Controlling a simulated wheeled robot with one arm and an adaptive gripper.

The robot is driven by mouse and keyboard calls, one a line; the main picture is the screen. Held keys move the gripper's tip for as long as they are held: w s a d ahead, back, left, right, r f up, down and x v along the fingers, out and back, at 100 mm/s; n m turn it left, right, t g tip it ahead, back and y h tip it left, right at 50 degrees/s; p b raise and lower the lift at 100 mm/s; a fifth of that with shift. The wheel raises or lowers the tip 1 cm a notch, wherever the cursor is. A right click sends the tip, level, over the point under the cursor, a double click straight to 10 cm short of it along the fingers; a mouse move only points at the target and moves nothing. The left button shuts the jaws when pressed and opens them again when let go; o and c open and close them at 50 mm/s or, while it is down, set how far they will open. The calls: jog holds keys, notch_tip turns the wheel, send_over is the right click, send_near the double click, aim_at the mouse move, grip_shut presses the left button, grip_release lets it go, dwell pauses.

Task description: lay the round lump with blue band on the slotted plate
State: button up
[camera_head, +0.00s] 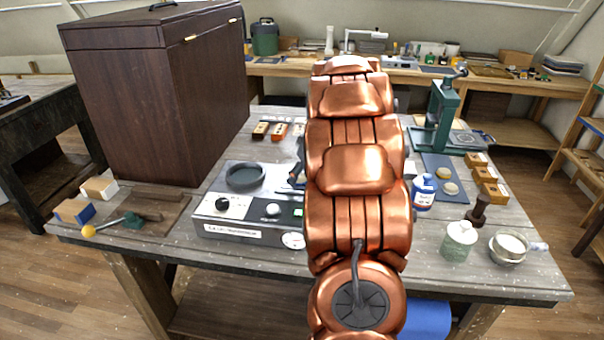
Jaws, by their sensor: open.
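Two small round pale lumps lie on a blue mat (431,166) right of my arm: a far lump (443,173) and a near lump (451,188). They are too small to tell whether either has a blue band. I cannot make out the slotted plate for certain; a flat grey plate (467,138) lies at the foot of the green press (440,118). My copper arm stands across the middle of the view and hides the table behind it. I cannot make out my gripper; my arm seems to hide it.
A control box (240,228) with a round dark dish (245,176) stands left of my arm. A tall dark cabinet (165,110) fills the left. A blue-labelled bottle (424,192), a lidded jar (459,242), a metal cup (508,247) and several wooden blocks (487,175) crowd the right.

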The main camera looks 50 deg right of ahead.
jog(key=b+v, duration=0.3)
jog(key=v, duration=0.9)
jog(key=shift+r, duration=0.15)
jog(key=s+a+f+g+y, duration=0.1)
jog(key=s+a+f+g, duration=0.15)
jog(key=a, duration=1.15)
jog(key=s+a+f+g, duration=0.1)
jog(key=s+a+f, duration=0.3)
jog(key=a, duration=0.9)
jog(key=s+a+f+g, duration=0.1)
jog(key=s+a+f, duration=0.1)
jog(key=s, duration=0.4)
jog(key=s+a+f+g+h, duration=0.1)
jog(key=s+a+f, duration=0.2)
jog(key=s+a, duration=0.2)
jog(key=s+a+f+m+g, duration=0.1)
jog(key=s+a+f, duration=0.2)
jog(key=s, duration=0.4)
jog(key=shift+a, duration=0.45)
jog(key=shift+s+d, duration=0.1)
